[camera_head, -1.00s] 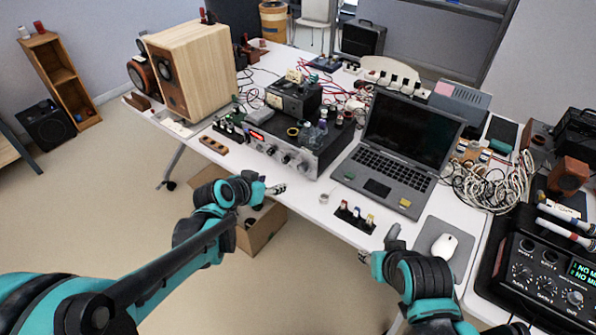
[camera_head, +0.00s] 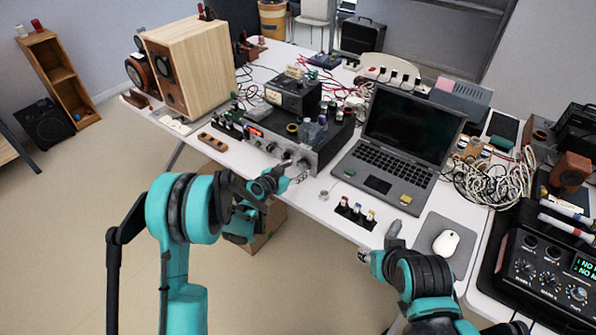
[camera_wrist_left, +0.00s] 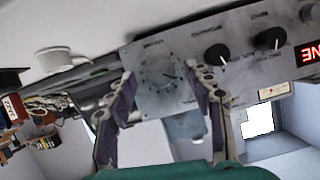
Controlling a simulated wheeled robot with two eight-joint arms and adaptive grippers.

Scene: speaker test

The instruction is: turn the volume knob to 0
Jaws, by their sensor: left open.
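The amplifier (camera_head: 315,133) stands near the table's front edge, with a silver front panel and a row of knobs. In the left wrist view its panel (camera_wrist_left: 240,22) appears upside down, with a round dial (camera_wrist_left: 160,75) with tick marks, two black knobs and a red display. My left gripper (camera_head: 291,172) is open at the panel's right end in the head view. In the left wrist view its fingers (camera_wrist_left: 162,105) stand on either side of the dial; contact cannot be told. The dial's setting is too blurred to read. My right gripper (camera_head: 378,245) is open and empty by the table's front edge.
A laptop (camera_head: 385,182) sits right of the amplifier. A small black stand (camera_head: 355,214) with coloured plugs lies in front of it. A wooden speaker (camera_head: 205,68) stands at left. A mouse (camera_head: 445,243) and a mixer (camera_head: 545,275) are at right. A cardboard box (camera_head: 268,228) stands below.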

